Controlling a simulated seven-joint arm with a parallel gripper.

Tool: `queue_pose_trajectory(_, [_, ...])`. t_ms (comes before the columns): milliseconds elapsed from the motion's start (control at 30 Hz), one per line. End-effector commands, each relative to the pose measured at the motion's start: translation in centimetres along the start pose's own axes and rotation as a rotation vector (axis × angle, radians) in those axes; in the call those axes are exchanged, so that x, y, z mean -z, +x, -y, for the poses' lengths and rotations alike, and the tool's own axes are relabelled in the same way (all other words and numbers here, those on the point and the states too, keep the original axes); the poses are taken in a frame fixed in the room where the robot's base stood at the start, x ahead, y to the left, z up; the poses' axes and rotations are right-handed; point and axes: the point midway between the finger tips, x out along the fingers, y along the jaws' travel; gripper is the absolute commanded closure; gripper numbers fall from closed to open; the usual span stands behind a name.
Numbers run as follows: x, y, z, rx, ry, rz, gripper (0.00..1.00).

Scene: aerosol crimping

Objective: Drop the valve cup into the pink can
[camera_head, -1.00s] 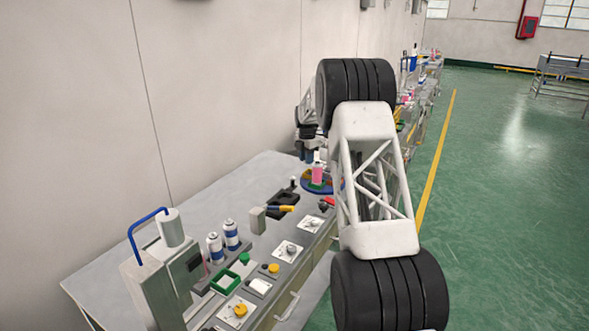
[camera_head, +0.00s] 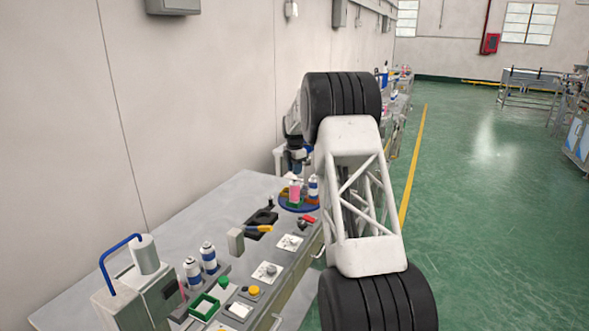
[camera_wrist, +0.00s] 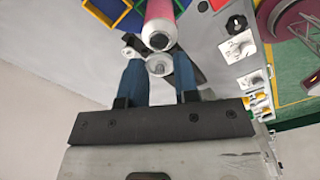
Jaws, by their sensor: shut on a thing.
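The pink can (camera_head: 295,191) stands on the round blue stand (camera_head: 288,206) at the far end of the bench. In the wrist view the pink can (camera_wrist: 161,14) shows its pale shoulder and small dark mouth. The valve cup (camera_wrist: 159,65), a small pale disc, sits between the blue fingertips of my gripper (camera_wrist: 158,72). My gripper is shut on it. In that view the cup lies just short of the can's mouth and looks apart from it. In the head view my gripper (camera_head: 297,161) is above the can; the cup is too small to make out.
A blue-and-white can (camera_head: 313,187) stands close right of the pink can. Two more white-and-blue cans (camera_head: 200,262), a green square frame (camera_head: 204,306) and a crimping machine (camera_head: 140,290) are nearer on the bench. The grey bench top (camera_head: 215,205) is clear along the wall.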

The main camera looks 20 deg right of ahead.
Motion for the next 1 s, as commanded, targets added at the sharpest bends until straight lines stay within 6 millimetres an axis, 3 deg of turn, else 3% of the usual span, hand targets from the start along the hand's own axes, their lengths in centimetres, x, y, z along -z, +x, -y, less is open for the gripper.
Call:
queue_pose_trajectory(600, [0.0, 2.5, 0.0, 0.0, 0.0, 0.0, 0.81])
queue_pose_trajectory(1000, [0.0, 2.9, 0.0, 0.0, 0.0, 0.0, 0.81])
